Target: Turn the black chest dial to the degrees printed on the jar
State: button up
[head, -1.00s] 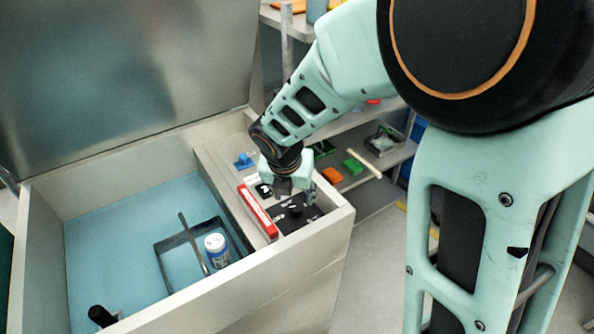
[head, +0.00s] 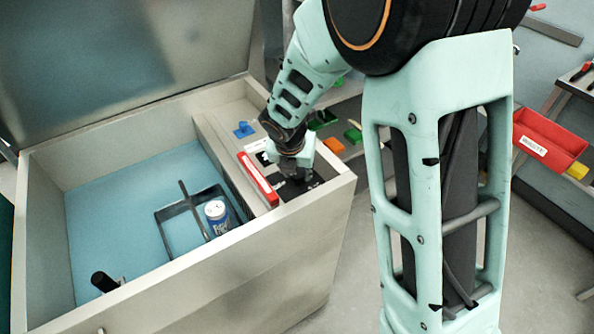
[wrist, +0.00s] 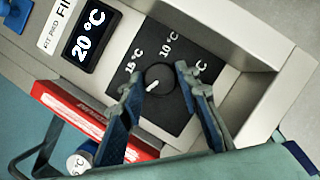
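The black dial (wrist: 160,78) is a round knob with a white pointer mark towards the lower left, on a black panel in the chest's corner. White marks "15 °C" and "10 °C" stand around it; another is partly covered by a finger. The display (wrist: 90,35) reads 20 °C. My gripper (wrist: 160,76) has its two blue fingers apart on either side of the dial; contact is not clear. In the head view my gripper (head: 295,178) is down at the panel and hides most of the dial. The jar (head: 217,216), white and blue, stands inside the chest; its print is too small to read.
A red box (head: 258,179) lies beside the panel, close to my left finger in the wrist view. The open chest (head: 240,240) has raised walls and a dark rack (head: 170,246) inside. A red bin (head: 550,142) is at the right.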

jog(key=c, duration=0.6)
jog(key=shift+o, duration=0.2)
